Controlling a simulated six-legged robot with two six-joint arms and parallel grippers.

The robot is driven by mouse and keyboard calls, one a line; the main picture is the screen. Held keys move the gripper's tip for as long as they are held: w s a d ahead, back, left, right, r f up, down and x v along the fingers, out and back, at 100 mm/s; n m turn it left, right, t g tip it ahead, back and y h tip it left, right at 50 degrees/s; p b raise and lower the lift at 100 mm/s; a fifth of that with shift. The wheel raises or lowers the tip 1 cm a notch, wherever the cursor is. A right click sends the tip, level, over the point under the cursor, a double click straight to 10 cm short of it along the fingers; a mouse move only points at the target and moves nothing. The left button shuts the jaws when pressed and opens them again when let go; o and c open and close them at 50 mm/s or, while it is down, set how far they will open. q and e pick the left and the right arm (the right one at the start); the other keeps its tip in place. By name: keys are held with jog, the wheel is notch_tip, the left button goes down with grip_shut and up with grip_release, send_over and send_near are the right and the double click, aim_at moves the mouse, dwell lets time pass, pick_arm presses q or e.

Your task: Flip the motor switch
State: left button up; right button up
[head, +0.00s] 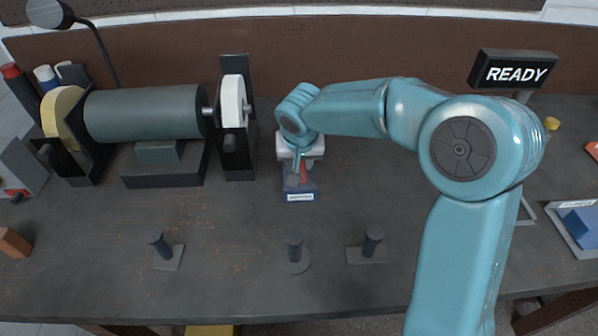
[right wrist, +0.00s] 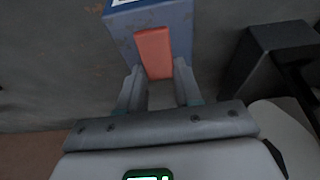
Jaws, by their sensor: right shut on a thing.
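The motor switch is a small blue box (head: 300,192) with a white label on its front, standing on the bench below the motor's right end. Its red lever (head: 303,174) shows in the head view, partly hidden by my gripper. In the right wrist view the red lever (right wrist: 154,50) stands against the blue box (right wrist: 185,20). My right gripper (head: 299,166) points down over the box. In the right wrist view its two fingers (right wrist: 158,80) are shut on the lever, one on each side. My left gripper is not in view.
A grey motor (head: 145,113) with a white wheel (head: 233,100) and black stand is left of the switch. Several short posts (head: 296,250) stand along the front. A black READY sign (head: 513,72) is at the back right. A blue block (head: 580,225) lies in a tray at right.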

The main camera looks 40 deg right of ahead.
jog(key=shift+r, duration=0.1)
jog(key=o, duration=1)
jog(key=shift+o, duration=0.2)
jog(key=v, duration=1.6)
jog(key=shift+s, duration=0.25)
jog(key=shift+a+r, duration=0.1)
